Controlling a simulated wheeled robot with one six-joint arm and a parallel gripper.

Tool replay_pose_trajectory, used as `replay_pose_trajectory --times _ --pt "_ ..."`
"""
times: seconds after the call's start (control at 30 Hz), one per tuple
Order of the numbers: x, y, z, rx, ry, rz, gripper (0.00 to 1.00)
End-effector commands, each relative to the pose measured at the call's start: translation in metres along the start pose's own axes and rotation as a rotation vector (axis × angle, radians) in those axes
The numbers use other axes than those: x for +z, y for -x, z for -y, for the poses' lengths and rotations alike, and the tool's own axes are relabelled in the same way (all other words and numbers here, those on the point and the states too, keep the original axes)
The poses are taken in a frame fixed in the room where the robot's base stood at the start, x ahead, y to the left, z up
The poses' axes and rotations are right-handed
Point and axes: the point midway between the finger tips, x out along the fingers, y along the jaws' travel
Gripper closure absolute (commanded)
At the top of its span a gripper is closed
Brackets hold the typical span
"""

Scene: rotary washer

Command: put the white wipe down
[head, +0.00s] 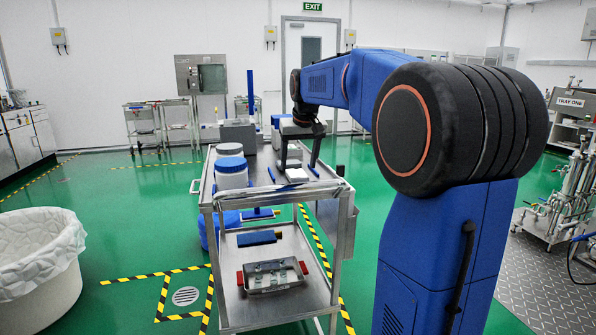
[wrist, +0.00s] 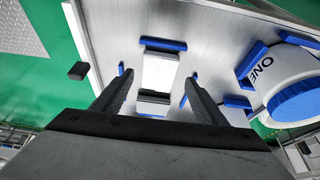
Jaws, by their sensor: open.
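The white wipe (head: 296,174) looks like a small pale rectangle low over, or on, the top of the steel cart (head: 250,194). In the wrist view the white wipe (wrist: 160,72) shows between blue edge pieces, in line with the gap between my fingers. My gripper (head: 299,166) points down over this spot with its two dark fingers apart. The gripper (wrist: 158,80) also shows open in the wrist view, one finger on each side of the wipe. I cannot tell whether the wipe touches the cart top.
A white tub with a blue lid (head: 231,174) stands left of the gripper on the cart; the wrist view shows a tub marked ONE (wrist: 285,88) to the right. A metal tray (head: 272,275) sits on the lower shelf. A lined white bin (head: 38,265) stands left.

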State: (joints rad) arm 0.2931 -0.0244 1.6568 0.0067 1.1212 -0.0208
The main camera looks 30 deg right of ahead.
Motion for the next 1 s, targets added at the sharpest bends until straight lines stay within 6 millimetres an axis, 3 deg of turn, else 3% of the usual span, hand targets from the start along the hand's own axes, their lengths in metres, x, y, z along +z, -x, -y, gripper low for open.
replay_pose_trajectory --times 0.2,0.4,0.6,1.0 --pt "-0.001 0.044 -0.001 0.001 0.000 -0.006 0.34" --pt "-0.001 0.070 -0.001 0.001 -0.001 -0.005 0.34" --pt "-0.001 0.079 -0.001 0.001 -0.001 -0.004 0.34" --pt "-0.001 0.080 -0.001 0.001 -0.001 -0.005 0.34"
